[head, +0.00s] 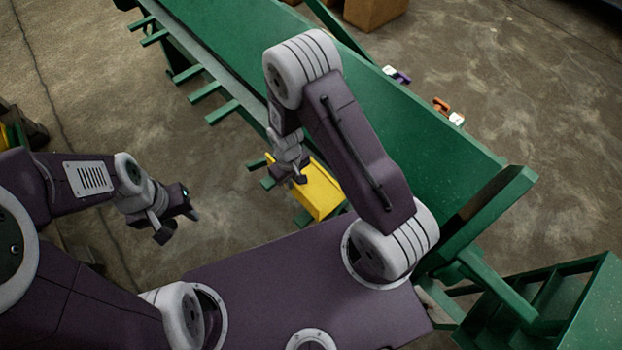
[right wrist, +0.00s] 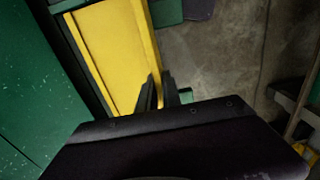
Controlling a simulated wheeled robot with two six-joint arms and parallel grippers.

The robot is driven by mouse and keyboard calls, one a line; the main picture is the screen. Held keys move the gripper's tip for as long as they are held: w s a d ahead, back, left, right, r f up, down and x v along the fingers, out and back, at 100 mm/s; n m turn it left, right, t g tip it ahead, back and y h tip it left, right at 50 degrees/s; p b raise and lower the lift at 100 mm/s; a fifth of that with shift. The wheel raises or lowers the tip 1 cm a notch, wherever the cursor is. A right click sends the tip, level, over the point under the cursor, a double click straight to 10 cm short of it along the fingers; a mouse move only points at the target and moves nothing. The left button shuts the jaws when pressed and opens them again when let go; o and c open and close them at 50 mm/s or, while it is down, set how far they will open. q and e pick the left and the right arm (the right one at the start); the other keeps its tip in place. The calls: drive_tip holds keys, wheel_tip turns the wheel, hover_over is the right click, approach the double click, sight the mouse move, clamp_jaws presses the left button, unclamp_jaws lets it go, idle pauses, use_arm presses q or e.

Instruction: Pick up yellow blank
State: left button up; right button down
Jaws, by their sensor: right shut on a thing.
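The yellow blank (head: 320,190) is a flat yellow piece with a raised edge. In the head view it is at the near side of the green bench, partly hidden by my right arm. It also fills the upper left of the right wrist view (right wrist: 112,50). My right gripper (head: 300,177) is shut on the blank's edge; its dark fingers (right wrist: 158,92) show at that edge in the wrist view. My left gripper (head: 178,222) is at the left over the floor, apart from the blank. Its fingers look spread and empty.
The long green bench (head: 420,140) crosses the view, with green prongs (head: 206,90) on its near side. A green frame (head: 560,300) stands at the lower right. A brown box (head: 375,10) and small orange and white items (head: 442,105) lie beyond the bench.

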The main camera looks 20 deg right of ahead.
idle(0.8)
drive_tip(key=r+p, duration=0.4)
drive_tip(key=r, duration=0.1)
drive_tip(key=shift+s+d+r+p, duration=0.25)
drive_tip(key=shift+s+d+p, duration=0.1)
drive_tip(key=shift+s+p, duration=0.05)
drive_tip(key=s+d+r+p, duration=0.4)
drive_tip(key=s+d+r, duration=0.1)
drive_tip(key=s, duration=0.3)
drive_tip(key=shift+s+d+r, duration=0.25)
drive_tip(key=shift+d+r, duration=0.05)
drive_tip(key=shift+d, duration=0.35)
